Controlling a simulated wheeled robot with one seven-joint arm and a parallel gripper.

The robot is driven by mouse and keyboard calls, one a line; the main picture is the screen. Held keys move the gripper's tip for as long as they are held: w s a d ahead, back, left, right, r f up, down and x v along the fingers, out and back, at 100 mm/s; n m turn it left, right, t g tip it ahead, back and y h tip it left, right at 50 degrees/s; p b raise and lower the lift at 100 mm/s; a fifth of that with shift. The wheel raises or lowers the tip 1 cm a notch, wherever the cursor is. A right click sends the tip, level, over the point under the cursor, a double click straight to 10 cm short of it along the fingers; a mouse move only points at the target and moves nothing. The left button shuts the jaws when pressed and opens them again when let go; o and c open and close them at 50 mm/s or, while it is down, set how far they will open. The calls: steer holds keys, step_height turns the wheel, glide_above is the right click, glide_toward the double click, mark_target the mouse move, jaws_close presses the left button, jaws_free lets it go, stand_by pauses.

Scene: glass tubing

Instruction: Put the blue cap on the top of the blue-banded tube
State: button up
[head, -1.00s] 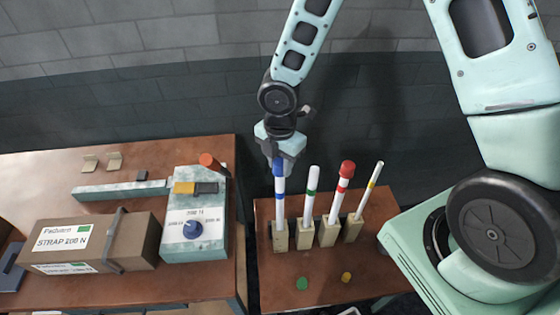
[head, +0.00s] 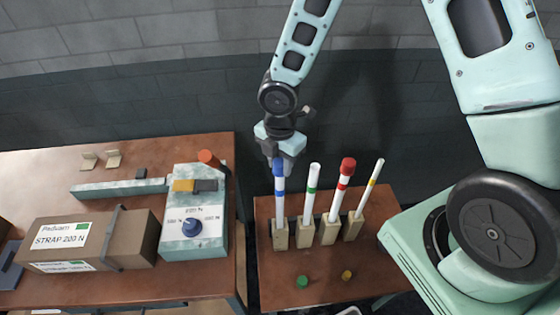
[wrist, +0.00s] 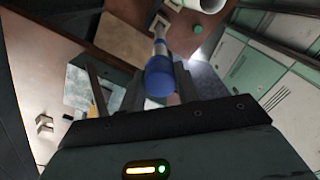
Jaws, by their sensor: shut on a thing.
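The blue-banded tube (head: 280,206) stands upright in the leftmost wooden block (head: 280,236) on the right-hand table. The blue cap (head: 278,167) is at the top of this tube, in line with it. In the wrist view the cap (wrist: 159,78) is between the fingers, with the tube (wrist: 160,45) running away beneath it. My gripper (head: 279,153) is above the tube and shut on the blue cap. Whether the cap is fully seated cannot be told, as the fingers are close around it.
Right of it stand a green-banded tube (head: 310,195), a red-capped tube (head: 341,192) and a yellow-banded tube (head: 370,190). A green cap (head: 303,281) and a yellow cap (head: 347,275) lie in front. The left table holds a carton (head: 90,240) and a dial device (head: 195,232).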

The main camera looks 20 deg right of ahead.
steer(key=shift+f+b, duration=0.45)
steer(key=shift+f, duration=0.2)
stand_by(0.7)
steer(key=o, duration=1.6)
steer(key=shift+r, duration=0.15)
steer(key=shift+r+p, duration=3.85)
steer(key=shift+r, duration=0.05)
steer(key=shift+f, duration=0.1)
